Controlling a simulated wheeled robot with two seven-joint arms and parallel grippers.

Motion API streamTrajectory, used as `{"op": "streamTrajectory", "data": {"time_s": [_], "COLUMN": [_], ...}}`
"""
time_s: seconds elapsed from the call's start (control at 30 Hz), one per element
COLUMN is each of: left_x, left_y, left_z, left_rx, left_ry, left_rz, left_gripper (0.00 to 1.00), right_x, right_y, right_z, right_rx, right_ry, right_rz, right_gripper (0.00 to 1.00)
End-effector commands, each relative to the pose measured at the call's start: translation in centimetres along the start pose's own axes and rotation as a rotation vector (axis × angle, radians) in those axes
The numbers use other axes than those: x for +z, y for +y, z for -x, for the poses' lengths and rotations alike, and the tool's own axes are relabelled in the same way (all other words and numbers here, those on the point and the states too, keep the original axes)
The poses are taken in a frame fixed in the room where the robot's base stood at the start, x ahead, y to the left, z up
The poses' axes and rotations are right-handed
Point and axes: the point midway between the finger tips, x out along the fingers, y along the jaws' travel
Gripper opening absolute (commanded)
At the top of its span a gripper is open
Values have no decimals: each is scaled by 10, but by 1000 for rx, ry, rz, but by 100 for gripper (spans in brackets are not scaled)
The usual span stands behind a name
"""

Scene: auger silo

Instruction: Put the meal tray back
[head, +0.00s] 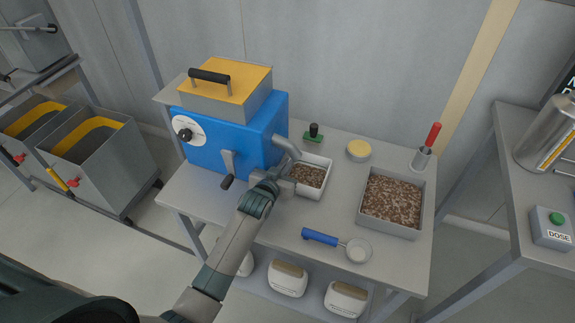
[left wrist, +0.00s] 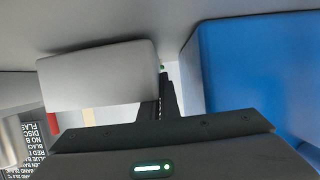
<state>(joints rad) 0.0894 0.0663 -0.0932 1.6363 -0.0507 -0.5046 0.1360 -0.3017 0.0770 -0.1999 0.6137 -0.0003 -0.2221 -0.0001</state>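The meal tray (head: 314,190) is a small white tray with brown meal in it. It is on the table, right of the blue machine's (head: 222,135) grey spout. My left gripper (head: 283,186) is at the tray's left end, and the arm hides part of that area. In the left wrist view, which is upside down, the tray (left wrist: 98,76) shows as a pale block. The dark fingers (left wrist: 163,92) are close together on either side of its end wall, with one partly hidden behind the tray. They look shut on the wall. My right gripper is not in view.
A grey bin of brown pellets (head: 392,201) stands at the table's right. A blue-handled scoop (head: 338,245) lies in front. A yellow-topped round tub (head: 358,151), a black-knobbed green piece (head: 314,133) and a red-handled tool (head: 429,145) are at the back.

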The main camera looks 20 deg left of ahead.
Motion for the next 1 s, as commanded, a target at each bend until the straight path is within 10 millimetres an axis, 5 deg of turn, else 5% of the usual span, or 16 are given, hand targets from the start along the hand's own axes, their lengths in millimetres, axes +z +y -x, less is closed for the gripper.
{"op": "streamTrajectory", "data": {"time_s": [0.47,0.57,1.0], "left_x": [7,8,6], "left_y": [2,2,2], "left_z": [-2,-2,1], "left_rx": [2,2,2], "left_ry": [1,-1,-1], "left_rz": [1,1,1], "left_gripper": [0,21,21], "right_x": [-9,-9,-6], "right_y": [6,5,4], "right_z": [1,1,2], "right_rx": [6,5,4], "right_ry": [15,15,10], "right_rz": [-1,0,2], "right_gripper": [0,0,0]}}
